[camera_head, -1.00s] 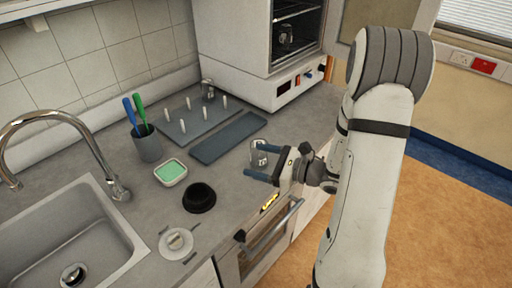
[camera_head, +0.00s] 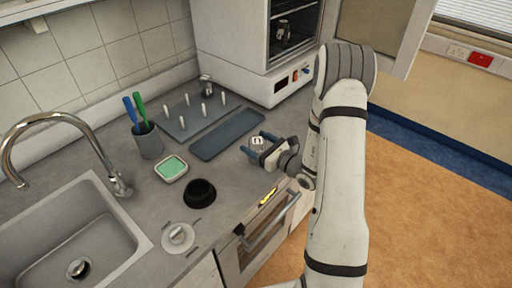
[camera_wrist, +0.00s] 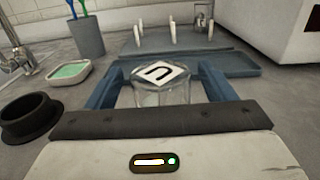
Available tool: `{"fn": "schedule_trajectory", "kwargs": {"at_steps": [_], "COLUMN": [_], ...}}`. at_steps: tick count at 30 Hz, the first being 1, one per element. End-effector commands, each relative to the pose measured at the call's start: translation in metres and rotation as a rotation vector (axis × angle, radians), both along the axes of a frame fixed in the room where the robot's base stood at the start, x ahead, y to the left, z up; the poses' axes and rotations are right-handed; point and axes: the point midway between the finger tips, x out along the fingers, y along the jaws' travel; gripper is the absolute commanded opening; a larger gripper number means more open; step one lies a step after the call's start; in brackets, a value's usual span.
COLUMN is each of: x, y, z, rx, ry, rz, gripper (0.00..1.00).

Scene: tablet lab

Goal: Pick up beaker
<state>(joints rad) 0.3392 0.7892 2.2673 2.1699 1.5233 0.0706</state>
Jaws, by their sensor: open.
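The clear glass beaker (camera_head: 258,145) stands on the grey counter, with a white label bearing a dark mark on top. It also shows in the wrist view (camera_wrist: 163,97), upright between the two blue fingers. My gripper (camera_head: 259,142) is open, with one finger on each side of the beaker. Gaps seem to show beside the glass, but I cannot tell whether either finger touches it. The lower part of the beaker is hidden behind my gripper's dark front edge in the wrist view.
A blue-grey tray (camera_head: 228,135) and a peg board (camera_head: 180,124) with another glass vessel (camera_head: 206,86) lie behind. A black bowl (camera_head: 200,193), green-filled dish (camera_head: 171,168), pen cup (camera_head: 149,142) and sink (camera_head: 130,222) are left. An oven (camera_head: 270,88) stands behind right.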

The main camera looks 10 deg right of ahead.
Motion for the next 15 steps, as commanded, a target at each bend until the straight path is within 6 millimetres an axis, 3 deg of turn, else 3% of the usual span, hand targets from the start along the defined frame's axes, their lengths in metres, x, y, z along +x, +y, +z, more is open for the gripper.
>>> {"fn": "schedule_trajectory", "kwargs": {"at_steps": [7, 15], "x": [0.0011, 0.0009], "y": [0.0004, -0.0001], "z": [-0.0004, -0.0004], "rx": [0.0, 0.0], "ry": [0.0, 0.0], "rz": [-0.001, -0.001], "gripper": [0.76, 0.53]}}
